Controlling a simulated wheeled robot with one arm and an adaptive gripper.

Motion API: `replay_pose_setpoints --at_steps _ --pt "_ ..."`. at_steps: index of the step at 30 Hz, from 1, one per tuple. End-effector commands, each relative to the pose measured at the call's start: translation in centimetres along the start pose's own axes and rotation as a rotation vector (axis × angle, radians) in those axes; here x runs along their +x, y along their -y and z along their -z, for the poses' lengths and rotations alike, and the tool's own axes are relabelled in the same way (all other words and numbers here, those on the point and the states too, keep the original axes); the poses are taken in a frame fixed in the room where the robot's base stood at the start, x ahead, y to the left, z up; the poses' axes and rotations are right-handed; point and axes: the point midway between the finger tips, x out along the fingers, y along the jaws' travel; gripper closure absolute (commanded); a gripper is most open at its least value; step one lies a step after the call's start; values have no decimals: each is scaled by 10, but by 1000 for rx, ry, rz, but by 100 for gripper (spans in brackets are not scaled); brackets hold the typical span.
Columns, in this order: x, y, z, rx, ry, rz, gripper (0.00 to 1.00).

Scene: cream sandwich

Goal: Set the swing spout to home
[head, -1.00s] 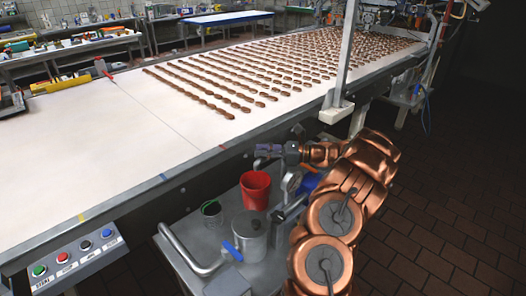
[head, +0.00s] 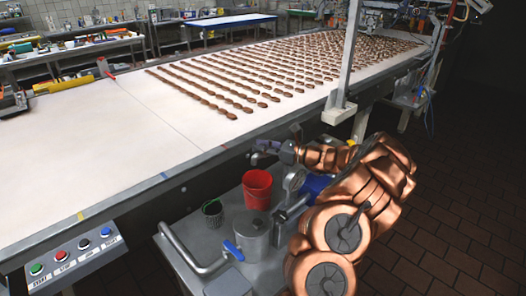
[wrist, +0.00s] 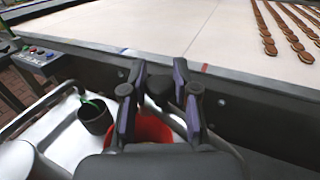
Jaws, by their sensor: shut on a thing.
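The swing spout's grey tip (head: 256,156) shows just left of my gripper (head: 277,147) in the head view, above and beside the red bucket (head: 257,189). In the wrist view my gripper (wrist: 160,88) has its two purple-padded fingers around a dark rounded piece that seems to belong to the spout. The red bucket lies under the fingers in the wrist view (wrist: 152,130), partly hidden by the gripper. Most of the spout is hidden behind my gripper.
A metal cart (head: 190,243) holds a dark cup (head: 212,213), a lidded metal pot (head: 250,234), a blue-handled valve (head: 233,250) and a gauge (head: 294,180). The white conveyor (head: 110,150) with rows of brown biscuits runs behind. A button panel (head: 74,257) stands at left.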

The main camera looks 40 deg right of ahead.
Motion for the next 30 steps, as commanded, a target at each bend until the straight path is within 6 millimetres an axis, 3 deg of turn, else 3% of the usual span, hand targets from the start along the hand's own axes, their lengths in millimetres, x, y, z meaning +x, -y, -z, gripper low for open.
replay_pose_setpoints --at_steps 14,15,21,30 --pt "2 2 -1 3 1 36 100" --pt "2 2 -1 3 1 36 68" --pt "3 2 0 3 1 34 47" --pt "3 2 -1 3 1 33 47"
